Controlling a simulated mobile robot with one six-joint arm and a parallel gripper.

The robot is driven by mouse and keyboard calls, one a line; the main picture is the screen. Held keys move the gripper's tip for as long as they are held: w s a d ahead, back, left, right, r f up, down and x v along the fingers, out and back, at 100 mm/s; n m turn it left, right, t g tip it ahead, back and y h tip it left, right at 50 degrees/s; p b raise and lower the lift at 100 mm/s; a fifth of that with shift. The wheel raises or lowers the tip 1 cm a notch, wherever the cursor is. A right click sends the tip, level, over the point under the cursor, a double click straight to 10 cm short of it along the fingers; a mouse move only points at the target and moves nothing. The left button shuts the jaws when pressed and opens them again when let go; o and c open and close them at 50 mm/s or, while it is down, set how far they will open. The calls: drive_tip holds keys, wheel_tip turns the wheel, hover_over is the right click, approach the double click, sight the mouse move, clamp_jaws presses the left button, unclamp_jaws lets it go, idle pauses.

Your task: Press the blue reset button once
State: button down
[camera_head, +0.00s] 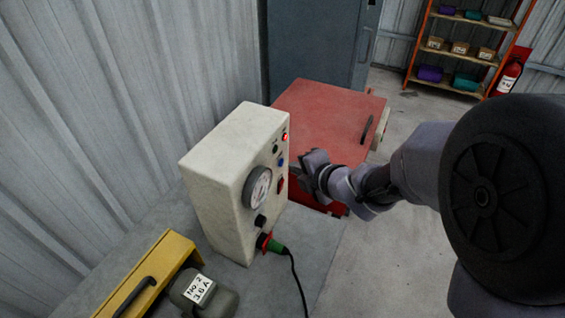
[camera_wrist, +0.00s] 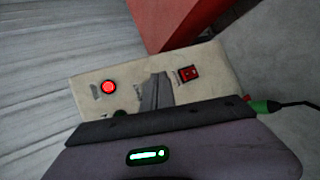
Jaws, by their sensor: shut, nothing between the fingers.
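The blue button (camera_head: 280,162) is on the front face of a cream control box (camera_head: 222,178), between a red lamp and a red rocker switch. My gripper (camera_head: 294,171) is shut and empty, its tips close in front of the panel beside the blue button. I cannot tell whether they touch it. In the wrist view the closed fingers (camera_wrist: 157,77) stand over the panel between the lit red lamp (camera_wrist: 109,87) and the rocker switch (camera_wrist: 188,73). The blue button does not show there; the fingers or gripper body seem to hide it.
The box also carries a dark button (camera_head: 275,149), a round gauge (camera_head: 258,187), a black knob (camera_head: 260,221) and a green cable plug (camera_head: 276,246). A red cabinet (camera_head: 325,118) stands behind it. Open floor lies right.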

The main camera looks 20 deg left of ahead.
drive_tip(key=shift+a, duration=0.1)
drive_tip(key=shift+a, duration=0.3)
drive_tip(key=shift+w+a+b, duration=0.1)
drive_tip(key=shift+a+b, duration=0.35)
idle(0.7)
idle(0.4)
drive_tip(key=shift+d, duration=0.85)
drive_tip(key=shift+s+d+p, duration=0.2)
drive_tip(key=shift+s+d, duration=0.05)
drive_tip(key=shift+d, duration=1)
drive_tip(key=shift+s+d+p, duration=0.2)
drive_tip(key=shift+d, duration=1.05)
